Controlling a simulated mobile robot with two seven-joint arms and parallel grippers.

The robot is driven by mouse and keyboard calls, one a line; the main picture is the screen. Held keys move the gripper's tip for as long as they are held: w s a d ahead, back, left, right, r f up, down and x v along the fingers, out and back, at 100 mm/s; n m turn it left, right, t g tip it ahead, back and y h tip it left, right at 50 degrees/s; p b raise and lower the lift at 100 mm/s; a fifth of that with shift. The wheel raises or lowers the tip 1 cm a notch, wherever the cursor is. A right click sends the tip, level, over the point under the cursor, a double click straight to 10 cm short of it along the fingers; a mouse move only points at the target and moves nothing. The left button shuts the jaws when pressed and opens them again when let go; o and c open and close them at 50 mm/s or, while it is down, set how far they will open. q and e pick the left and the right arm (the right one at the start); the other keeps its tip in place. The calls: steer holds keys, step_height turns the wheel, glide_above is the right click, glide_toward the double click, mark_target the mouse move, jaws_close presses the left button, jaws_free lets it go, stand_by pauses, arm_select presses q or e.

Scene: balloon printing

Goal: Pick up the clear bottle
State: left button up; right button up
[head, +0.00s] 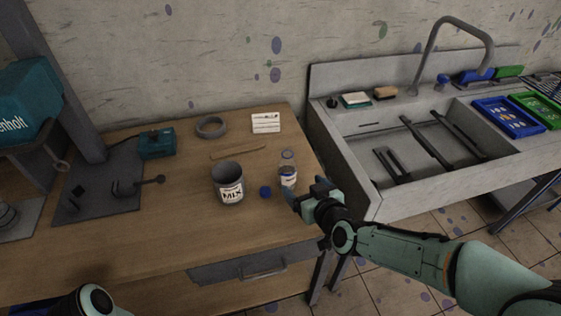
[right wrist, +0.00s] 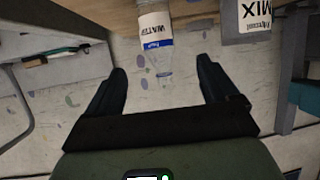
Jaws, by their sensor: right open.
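The clear bottle (head: 288,172) stands upright on the wooden table near its right edge, with a white and blue label. In the right wrist view the bottle (right wrist: 155,45) shows upside down, labelled "WATER", ahead of and between the open fingers. My right gripper (head: 308,196) is open beside the bottle's right front side; in the right wrist view its fingers (right wrist: 163,85) hold nothing. A part of my left arm shows at the bottom left of the head view, but its gripper is out of view.
A sink (head: 400,150) is right of the table. The table's front left is clear.

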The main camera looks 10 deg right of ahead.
mark_target(291, 173)
steer(key=b+x, duration=0.1)
steer(key=x, duration=0.5)
steer(key=shift+w+f, duration=0.2)
steer(key=shift+x, duration=3.05)
steer(key=shift+r, duration=0.2)
steer(key=c, duration=1.1)
